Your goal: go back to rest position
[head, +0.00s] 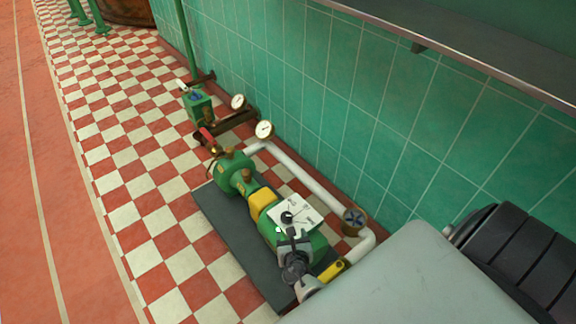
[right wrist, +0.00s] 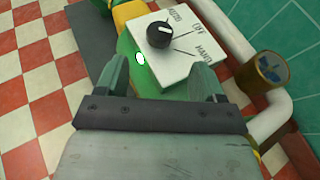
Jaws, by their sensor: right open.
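A green pump (head: 237,172) with a yellow coupling (head: 262,203) stands on a dark base plate. A white switch panel (head: 294,210) sits on top of its near end, and the panel also shows in the right wrist view (right wrist: 190,68). It has a black knob (right wrist: 159,35) with a white mark and labels around it, one reading OFF and one HAND. My left gripper is out of view.
Gauges (head: 264,129) stand farther back. A metal shelf (head: 470,58) juts out at upper right. The checkered floor (head: 130,170) at left is clear.

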